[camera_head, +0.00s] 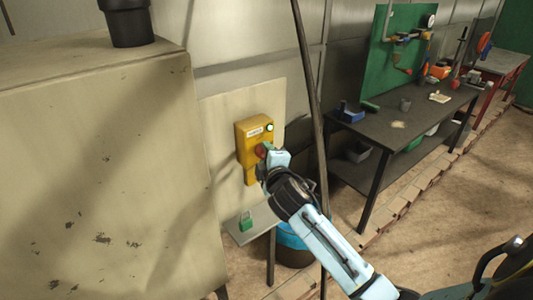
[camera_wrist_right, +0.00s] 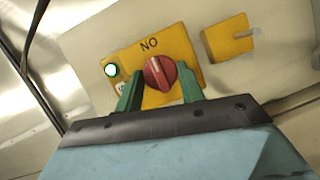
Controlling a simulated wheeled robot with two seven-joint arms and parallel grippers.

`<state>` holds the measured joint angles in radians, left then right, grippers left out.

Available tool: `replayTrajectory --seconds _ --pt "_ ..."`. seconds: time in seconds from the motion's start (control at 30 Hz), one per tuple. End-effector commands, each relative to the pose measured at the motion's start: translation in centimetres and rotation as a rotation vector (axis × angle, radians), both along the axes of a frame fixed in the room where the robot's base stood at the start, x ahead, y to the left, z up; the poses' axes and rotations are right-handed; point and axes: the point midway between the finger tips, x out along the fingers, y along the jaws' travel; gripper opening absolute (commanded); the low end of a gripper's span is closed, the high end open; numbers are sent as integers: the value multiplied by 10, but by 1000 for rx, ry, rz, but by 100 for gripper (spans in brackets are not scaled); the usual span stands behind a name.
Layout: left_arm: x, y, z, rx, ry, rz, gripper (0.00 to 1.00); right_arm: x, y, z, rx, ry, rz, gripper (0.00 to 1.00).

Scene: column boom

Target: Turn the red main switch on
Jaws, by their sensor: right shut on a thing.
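The yellow switch box (camera_head: 248,133) is on a pale panel to the right of the big beige cabinet. Its red main switch knob (camera_wrist_right: 160,73) is round with a raised grip; it also shows partly in the head view (camera_head: 260,150). A lamp (camera_wrist_right: 111,70) on the box glows green-white. Lettering beside the knob reads "NO" in the wrist view, which may be ON upside down. My right gripper (camera_wrist_right: 161,80) has its green fingers on both sides of the knob and is shut on it. My left gripper is not in view.
The beige cabinet (camera_head: 100,170) fills the left side. A dark pole (camera_head: 312,110) stands just right of the panel. A small shelf (camera_head: 250,226) with a green padlock-like item (camera_head: 246,222) is below. A dark workbench (camera_head: 405,125) stands at right; floor is free in front.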

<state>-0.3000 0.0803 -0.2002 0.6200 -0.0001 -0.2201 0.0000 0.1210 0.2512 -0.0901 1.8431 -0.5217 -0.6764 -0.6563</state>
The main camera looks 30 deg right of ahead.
Motion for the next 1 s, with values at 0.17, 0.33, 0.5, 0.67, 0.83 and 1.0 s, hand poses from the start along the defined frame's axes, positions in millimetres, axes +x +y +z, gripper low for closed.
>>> replayTrajectory --seconds 0.17,0.33,0.5,0.67,0.83,1.0 --pt "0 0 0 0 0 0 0 0 0 -1 6 1 0 16" --pt "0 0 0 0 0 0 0 0 0 -1 6 1 -1 16" --pt "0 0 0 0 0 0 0 0 0 -1 5 2 0 58" --pt "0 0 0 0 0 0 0 0 0 0 3 1 0 60" --pt "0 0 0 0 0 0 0 -2 1 0 3 1 0 60" --pt "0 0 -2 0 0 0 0 -16 5 1 3 1 0 60"
